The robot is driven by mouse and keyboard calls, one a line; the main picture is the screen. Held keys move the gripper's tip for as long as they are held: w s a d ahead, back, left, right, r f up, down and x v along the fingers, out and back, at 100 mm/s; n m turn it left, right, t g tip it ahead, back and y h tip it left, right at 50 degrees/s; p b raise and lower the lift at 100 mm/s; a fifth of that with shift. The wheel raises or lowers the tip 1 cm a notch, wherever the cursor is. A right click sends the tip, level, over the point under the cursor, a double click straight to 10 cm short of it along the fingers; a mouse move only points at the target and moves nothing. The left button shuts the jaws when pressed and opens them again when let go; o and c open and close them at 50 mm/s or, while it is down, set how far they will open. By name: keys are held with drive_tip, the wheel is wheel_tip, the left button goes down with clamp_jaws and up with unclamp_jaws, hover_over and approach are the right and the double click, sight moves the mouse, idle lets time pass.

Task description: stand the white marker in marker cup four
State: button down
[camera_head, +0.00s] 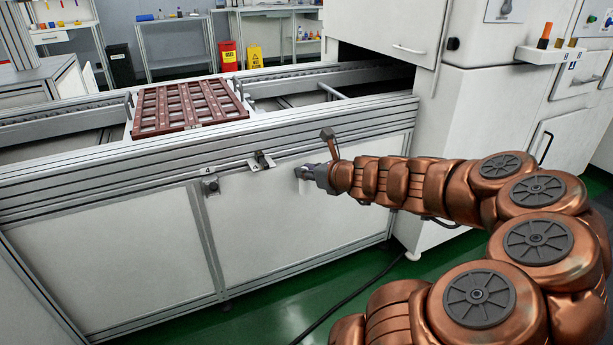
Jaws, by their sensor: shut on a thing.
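My gripper (305,172) is at the end of the copper-coloured arm, in front of the conveyor's white side panel. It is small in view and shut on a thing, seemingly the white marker. The marker is barely distinguishable against the white panel, so its tilt cannot be told.
A metal clamp-like fitting (261,161) is on the rail between cup four and my gripper. A reddish-brown tray (190,106) lies on the conveyor (60,160). A white machine cabinet (480,130) stands at right. A dark cable runs over the green floor (300,315).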

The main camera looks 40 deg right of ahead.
drive_tip(key=w+d+b, duration=0.1)
drive_tip(key=w+d, duration=0.2)
drive_tip(key=w+d+f+b, duration=0.1)
drive_tip(key=w+d, duration=0.2)
drive_tip(key=d, duration=0.1)
drive_tip(key=w+d+b, duration=0.1)
drive_tip(key=w+d, duration=0.2)
drive_tip(key=w, duration=0.1)
drive_tip(key=shift+d+f, duration=0.15)
drive_tip(key=shift+f, duration=0.15)
drive_tip(key=f+b, duration=0.2)
drive_tip(key=w+f, duration=0.1)
drive_tip(key=shift+d+f+b, duration=0.3)
drive_tip(key=shift+d+b, duration=0.1)
drive_tip(key=shift+r, duration=0.1)
drive_tip(key=c, duration=1)
unclamp_jaws()
drive_tip(key=shift+c, duration=0.2)
